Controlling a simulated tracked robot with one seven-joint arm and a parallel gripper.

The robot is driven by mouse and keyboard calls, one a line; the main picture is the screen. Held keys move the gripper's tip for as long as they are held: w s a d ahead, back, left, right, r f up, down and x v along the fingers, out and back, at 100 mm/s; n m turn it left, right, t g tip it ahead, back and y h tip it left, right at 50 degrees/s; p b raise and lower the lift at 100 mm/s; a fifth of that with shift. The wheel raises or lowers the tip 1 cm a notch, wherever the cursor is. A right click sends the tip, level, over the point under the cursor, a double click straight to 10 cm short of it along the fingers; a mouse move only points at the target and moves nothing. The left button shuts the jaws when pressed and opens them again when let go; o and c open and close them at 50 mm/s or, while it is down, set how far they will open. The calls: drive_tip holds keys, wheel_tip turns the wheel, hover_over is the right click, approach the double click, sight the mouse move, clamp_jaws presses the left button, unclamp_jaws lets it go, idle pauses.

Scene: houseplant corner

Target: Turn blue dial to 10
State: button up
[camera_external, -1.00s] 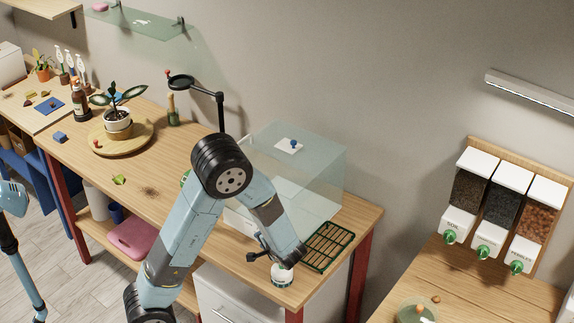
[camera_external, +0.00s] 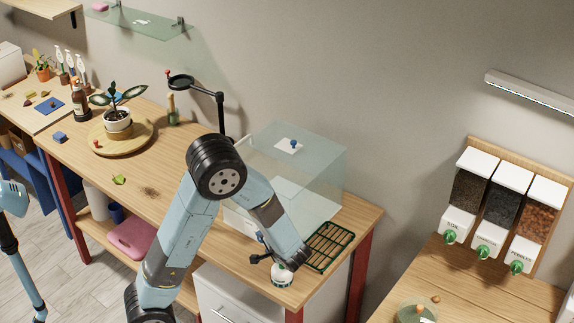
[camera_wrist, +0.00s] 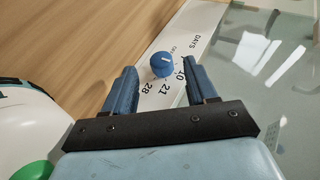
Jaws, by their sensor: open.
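The blue dial (camera_wrist: 162,65) shows in the wrist view on a white panel (camera_wrist: 207,35) with the word DAYS and several printed numbers, among them 10, 21 and 28. A short white mark on the dial points toward the top of the picture, away from the 21 and 28. My gripper (camera_wrist: 160,67) is open, with one finger on each side of the dial at the fingertips; I cannot tell whether they touch it. In the external view my gripper (camera_external: 260,250) is low at the front of the glass case (camera_external: 300,165), and the dial cannot be made out clearly.
A white and green container (camera_external: 281,275) stands close to my gripper at the table's front edge. A green rack (camera_external: 328,247) lies to its right. A potted plant (camera_external: 117,122) stands farther left on the wooden table (camera_external: 185,180).

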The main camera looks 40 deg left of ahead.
drive_tip(key=v, duration=1.1)
drive_tip(key=s+a+r+n+h, duration=0.1)
drive_tip(key=s+a+r+h, duration=0.4)
drive_tip(key=s+a+r, duration=0.2)
drive_tip(key=s+a+r+n+h, duration=0.1)
drive_tip(key=s+a+r+h, duration=0.4)
drive_tip(key=s+r, duration=0.6)
drive_tip(key=shift+s+a+t, duration=0.15)
drive_tip(key=shift+a+t, duration=0.25)
drive_tip(key=shift+a, duration=0.45)
drive_tip(key=shift+r, duration=0.1)
idle(1.7)
